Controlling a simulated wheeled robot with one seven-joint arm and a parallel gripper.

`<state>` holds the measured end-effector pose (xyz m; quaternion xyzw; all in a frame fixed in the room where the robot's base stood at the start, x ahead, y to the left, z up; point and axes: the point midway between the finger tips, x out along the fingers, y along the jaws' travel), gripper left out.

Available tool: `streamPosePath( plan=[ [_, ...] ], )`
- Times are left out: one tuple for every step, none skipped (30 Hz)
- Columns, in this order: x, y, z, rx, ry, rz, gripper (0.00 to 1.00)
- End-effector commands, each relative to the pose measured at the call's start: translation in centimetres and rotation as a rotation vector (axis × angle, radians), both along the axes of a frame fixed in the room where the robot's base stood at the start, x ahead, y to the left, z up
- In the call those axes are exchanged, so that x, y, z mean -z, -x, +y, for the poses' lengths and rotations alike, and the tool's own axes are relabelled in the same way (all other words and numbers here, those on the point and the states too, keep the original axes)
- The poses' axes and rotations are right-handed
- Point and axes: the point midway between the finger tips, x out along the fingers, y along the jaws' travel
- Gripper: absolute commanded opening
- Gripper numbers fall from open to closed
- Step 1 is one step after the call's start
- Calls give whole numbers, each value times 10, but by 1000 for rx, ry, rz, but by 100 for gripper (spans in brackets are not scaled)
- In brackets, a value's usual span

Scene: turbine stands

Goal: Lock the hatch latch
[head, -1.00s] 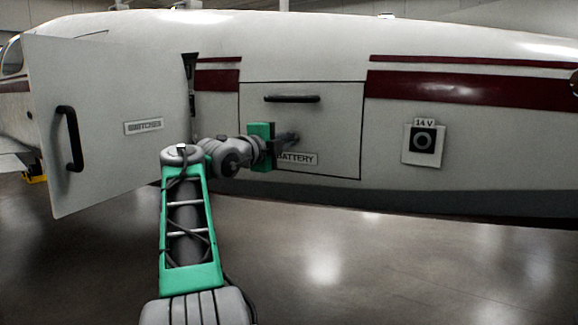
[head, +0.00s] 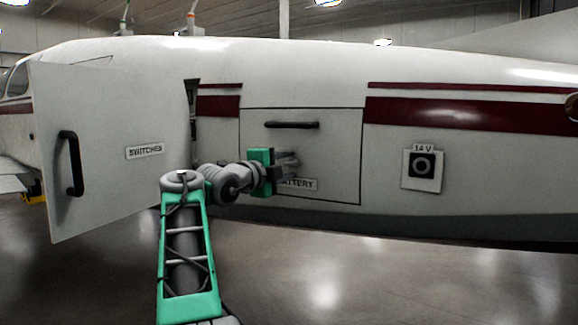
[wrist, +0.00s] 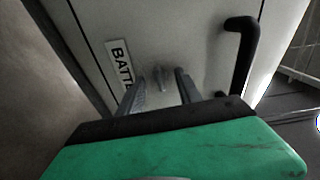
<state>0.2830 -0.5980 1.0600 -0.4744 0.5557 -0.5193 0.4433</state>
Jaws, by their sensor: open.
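The battery hatch (head: 335,145) is a grey panel that looks shut flush in the aircraft's side, with a black handle (head: 292,125) on its upper part and a "BATTERY" label low on it. The handle also shows at right in the wrist view (wrist: 243,55). A small grey latch (wrist: 161,78) stands on the hatch beside the label in the wrist view. In the head view it is hidden behind my gripper (head: 287,163). My gripper is open, with its fingers (wrist: 161,90) pointing at the hatch on either side of the latch. Contact cannot be told.
To the left, a large "SWITCHES" door (head: 110,150) with a black handle stands swung open near my arm. A 14 V socket (head: 422,166) is on the fuselage at right. The floor below the aircraft is clear.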

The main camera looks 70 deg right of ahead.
Motion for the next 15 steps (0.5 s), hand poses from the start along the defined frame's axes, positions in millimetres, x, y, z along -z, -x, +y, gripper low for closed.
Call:
streamPosePath(
  plan=[
    [0,0,0,0,0,0,42],
    [0,0,0,0,0,0,42],
    [1,-1,2,-1,0,0,42],
    [1,-1,4,-1,1,0,42],
    [1,-1,6,-1,1,-1,42],
    [2,-2,10,-1,2,-1,42],
    [2,-3,13,-2,2,-2,42],
    [2,-3,15,-2,2,-2,42],
    [2,-4,19,-2,1,-2,42],
    [3,-4,22,-1,1,-1,42],
    [3,-4,25,-1,1,-1,42],
    [2,-5,28,-2,1,-1,42],
    [2,-6,31,-2,1,-1,42],
    [2,-6,34,-2,1,-1,42],
    [2,-6,38,-1,1,-2,42]
  ],
)
